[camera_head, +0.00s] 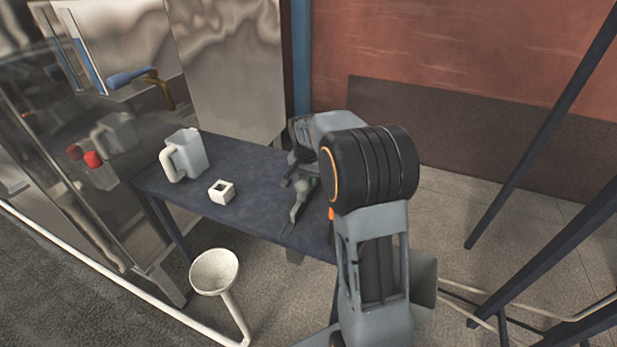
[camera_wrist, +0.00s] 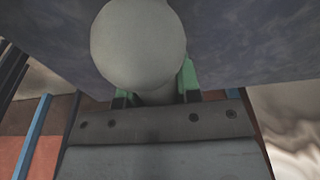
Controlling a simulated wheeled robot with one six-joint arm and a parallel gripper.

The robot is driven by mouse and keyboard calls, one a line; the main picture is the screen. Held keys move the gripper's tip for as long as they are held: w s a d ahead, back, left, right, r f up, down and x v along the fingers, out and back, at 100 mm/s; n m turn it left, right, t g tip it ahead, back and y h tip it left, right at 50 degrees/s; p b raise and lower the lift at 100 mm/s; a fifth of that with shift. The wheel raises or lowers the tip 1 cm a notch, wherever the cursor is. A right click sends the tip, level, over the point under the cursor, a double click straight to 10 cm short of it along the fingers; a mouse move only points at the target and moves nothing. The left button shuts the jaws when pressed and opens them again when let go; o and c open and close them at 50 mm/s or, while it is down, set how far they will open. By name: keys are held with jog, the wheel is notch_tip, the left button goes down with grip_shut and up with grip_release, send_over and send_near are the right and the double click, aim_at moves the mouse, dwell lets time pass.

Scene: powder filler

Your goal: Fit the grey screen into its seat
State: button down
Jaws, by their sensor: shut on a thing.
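The grey screen (camera_wrist: 138,45) shows in the wrist view as a pale round face with a short neck below it. My gripper (camera_wrist: 155,92), with green fingertips, is shut on that neck. A white funnel-shaped cup (camera_head: 215,272) on a bent pipe stands in front of the table, to the left of my gripper. I cannot tell whether this cup is the seat.
A white jug (camera_head: 184,155) and a small white block with a square hole (camera_head: 222,191) stand on the dark table (camera_head: 255,215), left of my gripper. A glossy machine (camera_head: 60,140) with red knobs (camera_head: 92,159) is at the left. Dark posts (camera_head: 540,130) stand at the right.

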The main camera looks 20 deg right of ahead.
jog(key=shift+f+b, duration=0.3)
jog(key=shift+f, duration=0.2)
jog(key=c, duration=0.7)
grip_release()
jog(key=shift+c, duration=0.2)
jog(key=r, duration=0.4)
jog(key=s+a+r, duration=0.1)
jog(key=r, duration=0.8)
jog(key=shift+s+a+r, duration=0.2)
jog(key=shift+a+r, duration=0.1)
jog(key=shift+r, duration=0.05)
jog(key=shift+s, duration=0.1)
jog(key=s+a+f+n+t+p, duration=0.1)
jog(key=s+a+n, duration=0.3)
jog(key=s, duration=0.6)
jog(key=s+a+f+n+t+y+p, duration=0.1)
jog(key=s+a+f+n, duration=0.3)
jog(key=s, duration=0.6)
jog(key=shift+a+n+p, duration=0.3)
jog(key=shift+a+n, duration=0.3)
jog(key=shift+a, duration=0.1)
jog(key=shift+s+f+y, duration=0.25)
jog(key=shift+f+y, duration=0.05)
jog(key=shift+c, duration=0.3)
